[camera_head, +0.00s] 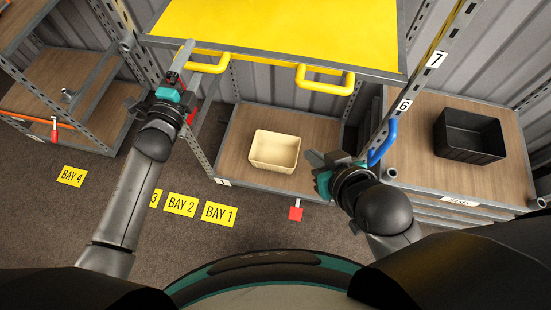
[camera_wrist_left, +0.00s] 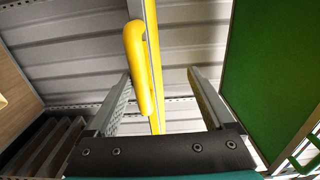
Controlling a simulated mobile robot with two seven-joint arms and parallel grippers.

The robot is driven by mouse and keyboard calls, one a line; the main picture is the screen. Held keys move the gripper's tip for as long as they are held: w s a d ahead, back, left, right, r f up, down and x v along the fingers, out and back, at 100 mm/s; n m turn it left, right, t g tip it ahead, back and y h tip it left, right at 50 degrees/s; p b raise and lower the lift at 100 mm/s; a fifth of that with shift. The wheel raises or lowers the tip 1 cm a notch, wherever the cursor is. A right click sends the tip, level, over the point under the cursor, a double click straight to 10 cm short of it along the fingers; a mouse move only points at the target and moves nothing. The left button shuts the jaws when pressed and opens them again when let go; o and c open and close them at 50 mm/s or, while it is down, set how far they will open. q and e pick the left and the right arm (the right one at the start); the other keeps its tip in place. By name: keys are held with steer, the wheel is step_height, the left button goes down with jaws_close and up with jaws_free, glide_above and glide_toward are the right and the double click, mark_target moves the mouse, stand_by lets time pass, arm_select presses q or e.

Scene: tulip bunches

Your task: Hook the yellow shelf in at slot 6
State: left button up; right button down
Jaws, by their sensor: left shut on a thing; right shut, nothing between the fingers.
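The yellow shelf (camera_head: 285,30) is raised at the top of the head view, above the bay with the wooden lower shelf. It has two yellow handles on its near edge. My left gripper (camera_head: 181,66) is shut on the left handle (camera_head: 208,65), which also shows between the fingers in the left wrist view (camera_wrist_left: 140,60). The right handle (camera_head: 325,80) is free. The slot 6 label (camera_head: 404,105) is on the right upright, below the slot 7 label (camera_head: 436,60). My right gripper (camera_head: 322,166) is shut and empty, below the shelf. Whether the shelf's hooks sit in any slot cannot be told.
A cream bin (camera_head: 274,150) stands on the wooden lower shelf (camera_head: 232,165). A blue handle (camera_head: 383,143) is close to my right gripper. A black bin (camera_head: 469,136) stands on the wooden top at right. Yellow bay labels (camera_head: 219,214) lie on open floor.

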arm_select(q)
steer(key=p+v, duration=0.1)
steer(key=v, duration=0.5)
steer(key=shift+s, duration=0.2)
arm_select(e)
steer(key=shift+s+r, duration=0.15)
steer(key=shift+r, duration=0.55)
